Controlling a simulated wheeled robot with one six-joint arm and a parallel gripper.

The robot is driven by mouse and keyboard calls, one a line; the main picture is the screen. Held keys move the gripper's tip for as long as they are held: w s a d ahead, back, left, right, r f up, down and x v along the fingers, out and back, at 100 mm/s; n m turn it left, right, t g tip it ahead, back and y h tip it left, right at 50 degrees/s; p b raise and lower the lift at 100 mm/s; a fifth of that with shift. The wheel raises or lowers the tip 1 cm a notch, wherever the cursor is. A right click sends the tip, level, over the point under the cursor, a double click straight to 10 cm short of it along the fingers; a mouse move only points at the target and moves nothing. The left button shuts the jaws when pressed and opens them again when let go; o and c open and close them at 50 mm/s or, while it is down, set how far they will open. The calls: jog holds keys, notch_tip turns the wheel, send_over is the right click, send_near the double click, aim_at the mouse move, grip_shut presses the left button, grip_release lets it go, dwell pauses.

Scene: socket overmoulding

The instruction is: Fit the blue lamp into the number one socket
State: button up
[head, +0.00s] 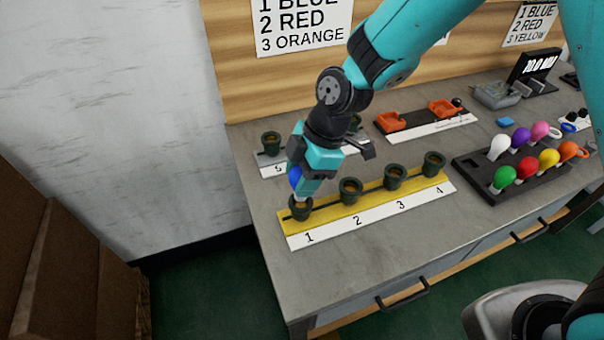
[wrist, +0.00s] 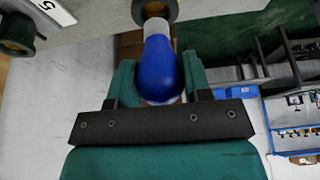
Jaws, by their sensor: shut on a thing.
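The blue lamp (head: 295,177) is held in my gripper (head: 305,188), directly above the number one socket (head: 300,208) at the left end of the yellow strip. In the wrist view the blue lamp (wrist: 160,65) sits between the two teal fingers of my gripper (wrist: 158,80). Its white base points at the dark round socket (wrist: 154,10) and meets or overlaps its opening. I cannot tell how deep the base sits. My gripper is shut on the lamp's bulb.
The yellow strip (head: 262,228) also carries sockets 2 (head: 350,190), 3 (head: 395,177) and 4 (head: 433,163). Another socket strip with number 5 (head: 270,142) stands behind. A dark rack (head: 470,172) of coloured lamps is at the right. The grey table front is clear.

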jog(key=shift+f+b, duration=0.8)
jog(key=shift+f, duration=0.35)
jog(key=o, duration=1)
jog(key=shift+r, duration=0.1)
jog(key=v, duration=1.7)
jog(key=shift+w+r, duration=0.1)
jog(key=s+d+r+m+p, duration=0.1)
jog(key=s+m, duration=0.3)
jog(key=s, duration=0.2)
jog(key=s+d+r+m+p, duration=0.1)
jog(key=s+d+r+m, duration=0.1)
jog(key=s+m, duration=0.3)
jog(key=s+d+r+m+t+p, duration=0.1)
jog(key=s+d+r+m, duration=0.1)
jog(key=s+m, duration=0.3)
jog(key=shift+s+d+r, duration=0.1)
jog(key=shift+s, duration=1)
